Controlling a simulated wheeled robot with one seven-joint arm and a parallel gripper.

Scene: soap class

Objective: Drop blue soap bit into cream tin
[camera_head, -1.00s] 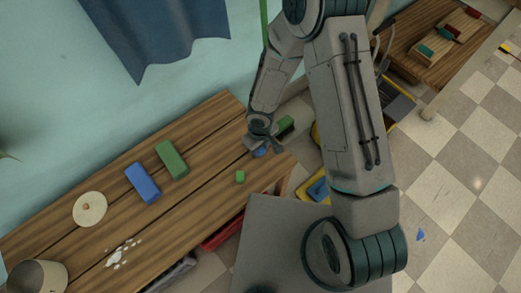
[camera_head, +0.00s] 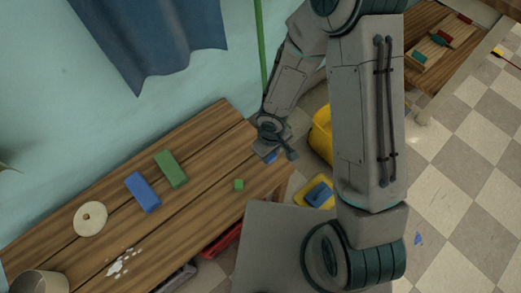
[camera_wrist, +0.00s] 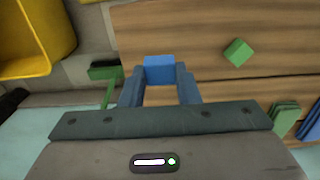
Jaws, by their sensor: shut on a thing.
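My gripper (camera_head: 274,149) is over the right end of the wooden table. It is shut on a small blue soap bit (camera_head: 270,157). In the wrist view the blue soap bit (camera_wrist: 159,68) sits between the two fingertips of my gripper (camera_wrist: 160,82). In the head view my gripper hides most of the bit. A cream tin (camera_head: 40,283) stands at the table's left end, partly cut off by the picture's lower edge. It is far from my gripper and does not show in the wrist view.
A small green bit (camera_head: 239,185) lies on the table (camera_head: 205,205) near my gripper. A green block (camera_head: 171,168), a blue block (camera_head: 142,191), a cream disc (camera_head: 90,219) and white splashes (camera_head: 122,263) lie farther left. A yellow container (camera_head: 320,135) stands beyond the table's right end.

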